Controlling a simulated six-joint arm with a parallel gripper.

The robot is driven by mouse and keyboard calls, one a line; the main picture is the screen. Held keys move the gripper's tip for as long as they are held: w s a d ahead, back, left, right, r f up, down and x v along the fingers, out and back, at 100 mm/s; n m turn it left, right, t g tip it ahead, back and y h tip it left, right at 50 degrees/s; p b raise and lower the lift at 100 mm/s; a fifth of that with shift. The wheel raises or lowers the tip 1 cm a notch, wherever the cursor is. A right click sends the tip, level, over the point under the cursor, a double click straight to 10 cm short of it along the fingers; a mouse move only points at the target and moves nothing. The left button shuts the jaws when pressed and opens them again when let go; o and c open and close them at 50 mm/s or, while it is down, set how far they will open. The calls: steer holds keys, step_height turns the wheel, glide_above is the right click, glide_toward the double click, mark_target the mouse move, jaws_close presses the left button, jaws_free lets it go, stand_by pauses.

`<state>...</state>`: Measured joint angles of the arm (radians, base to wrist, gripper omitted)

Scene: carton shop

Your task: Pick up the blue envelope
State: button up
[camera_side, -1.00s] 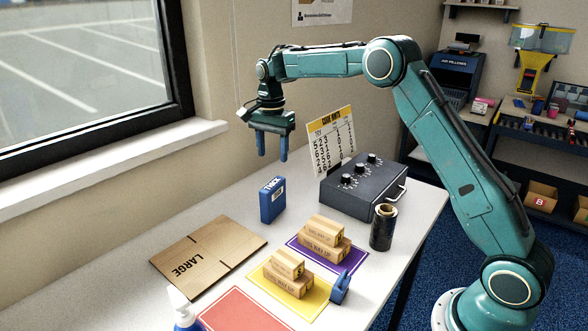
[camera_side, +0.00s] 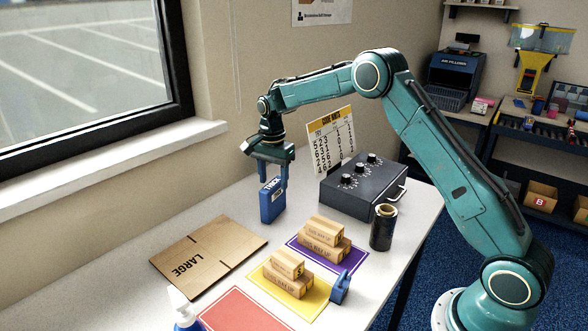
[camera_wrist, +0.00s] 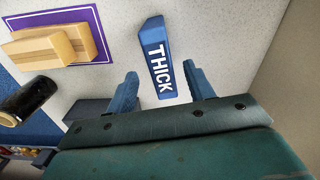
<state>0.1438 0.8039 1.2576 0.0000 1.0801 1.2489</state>
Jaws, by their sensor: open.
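The blue envelope (camera_side: 272,202) is a thick, upright block with white lettering "THICK" on its narrow edge. It stands on the white table, left of the dark control box. My gripper (camera_side: 273,171) is just above it, pointing down, with its blue fingers at the envelope's top edge. In the wrist view, the envelope (camera_wrist: 158,60) lies between and ahead of the two open fingers of my gripper (camera_wrist: 160,84), with a gap on each side. I cannot tell how far down the fingers reach.
A flat "LARGE" carton (camera_side: 207,256) lies in front. A dark box with knobs (camera_side: 350,190) and a black roll (camera_side: 383,229) stand to the right. A code chart (camera_side: 332,142) stands behind.

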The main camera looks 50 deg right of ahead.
mark_target(273, 193)
steer(key=shift+f, duration=0.2)
steer(key=shift+w+a+f, duration=0.1)
steer(key=shift+f, duration=2.45)
steer(key=c, duration=1.1)
steer(key=shift+r, duration=0.1)
step_height(273, 193, up, 20)
